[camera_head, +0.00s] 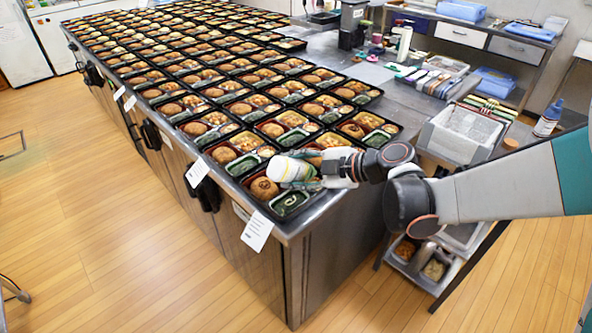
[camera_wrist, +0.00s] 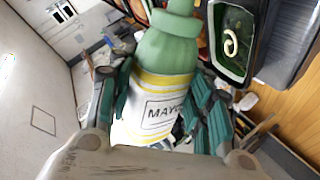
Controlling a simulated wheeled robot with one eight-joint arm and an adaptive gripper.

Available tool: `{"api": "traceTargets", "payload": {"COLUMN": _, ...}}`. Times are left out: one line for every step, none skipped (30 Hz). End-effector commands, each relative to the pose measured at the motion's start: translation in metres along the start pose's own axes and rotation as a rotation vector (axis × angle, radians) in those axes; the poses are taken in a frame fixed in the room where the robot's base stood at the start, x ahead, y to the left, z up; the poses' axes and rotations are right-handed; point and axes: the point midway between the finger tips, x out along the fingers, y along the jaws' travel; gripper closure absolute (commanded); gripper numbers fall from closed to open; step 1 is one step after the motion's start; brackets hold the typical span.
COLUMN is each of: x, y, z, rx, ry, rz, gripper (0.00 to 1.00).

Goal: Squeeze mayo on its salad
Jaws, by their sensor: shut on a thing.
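My gripper (camera_head: 316,170) is shut on the mayo bottle (camera_head: 290,168), which lies tilted on its side over the trays at the near corner of the table. In the wrist view the bottle (camera_wrist: 158,100) has a pale body, a yellow-edged MAYO label and a green top, with my gripper's fingers (camera_wrist: 160,105) on both sides. The nearest bento tray (camera_head: 262,205) holds a brown patty (camera_head: 264,188) and a green salad (camera_head: 285,207). A pale squiggle lies on the salad (camera_wrist: 238,60) in the wrist view, beside the bottle's top. The bottle's tip is cut off there.
Rows of filled black bento trays (camera_head: 215,84) cover the steel table. Grey bins (camera_head: 459,134), a blue-capped bottle (camera_head: 548,119) and tools stand at the right. The wooden floor (camera_head: 110,230) is clear at the left.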

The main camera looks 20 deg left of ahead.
Motion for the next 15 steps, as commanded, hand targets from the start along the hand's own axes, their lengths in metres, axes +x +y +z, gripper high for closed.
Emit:
{"api": "traceTargets", "payload": {"x": 0.0006, "y": 0.0004, "z": -0.0001, "rx": 0.0, "ry": 0.0, "rz": 0.0, "gripper": 0.77}}
{"api": "traceTargets", "payload": {"x": 0.0011, "y": 0.0006, "z": -0.0001, "rx": 0.0, "ry": 0.0, "rz": 0.0, "gripper": 0.77}}
{"api": "traceTargets", "payload": {"x": 0.0019, "y": 0.001, "z": -0.0002, "rx": 0.0, "ry": 0.001, "rz": 0.0, "gripper": 0.77}}
{"api": "traceTargets", "payload": {"x": 0.0026, "y": 0.0014, "z": -0.0002, "rx": 0.0, "ry": 0.001, "rz": 0.0, "gripper": 0.77}}
{"api": "traceTargets", "payload": {"x": 0.0034, "y": 0.0018, "z": -0.0002, "rx": 0.0, "ry": 0.001, "rz": 0.0, "gripper": 0.77}}
{"api": "traceTargets", "payload": {"x": 0.0045, "y": 0.0024, "z": -0.0003, "rx": 0.0, "ry": 0.001, "rz": 0.0, "gripper": 0.77}}
{"api": "traceTargets", "payload": {"x": 0.0053, "y": 0.0028, "z": -0.0003, "rx": 0.0, "ry": 0.001, "rz": 0.0, "gripper": 0.77}}
{"api": "traceTargets", "payload": {"x": 0.0061, "y": 0.0032, "z": -0.0004, "rx": 0.0, "ry": 0.001, "rz": 0.0, "gripper": 0.77}}
{"api": "traceTargets", "payload": {"x": 0.0068, "y": 0.0037, "z": -0.0004, "rx": 0.0, "ry": 0.001, "rz": 0.0, "gripper": 0.77}}
{"api": "traceTargets", "payload": {"x": 0.0072, "y": 0.004, "z": -0.0004, "rx": 0.0, "ry": 0.001, "rz": 0.0, "gripper": 0.77}}
{"api": "traceTargets", "payload": {"x": 0.0073, "y": 0.0042, "z": -0.0004, "rx": 0.0, "ry": 0.001, "rz": 0.0, "gripper": 0.77}}
{"api": "traceTargets", "payload": {"x": 0.0074, "y": 0.0043, "z": -0.0004, "rx": 0.0, "ry": 0.001, "rz": 0.0, "gripper": 0.77}}
{"api": "traceTargets", "payload": {"x": 0.0073, "y": 0.0043, "z": -0.0003, "rx": 0.0, "ry": 0.001, "rz": 0.0, "gripper": 0.77}}
{"api": "traceTargets", "payload": {"x": 0.0072, "y": 0.0043, "z": -0.0003, "rx": 0.0, "ry": 0.001, "rz": 0.0, "gripper": 0.77}}
{"api": "traceTargets", "payload": {"x": 0.0072, "y": 0.0043, "z": -0.0003, "rx": 0.0, "ry": 0.0, "rz": 0.0, "gripper": 0.77}}
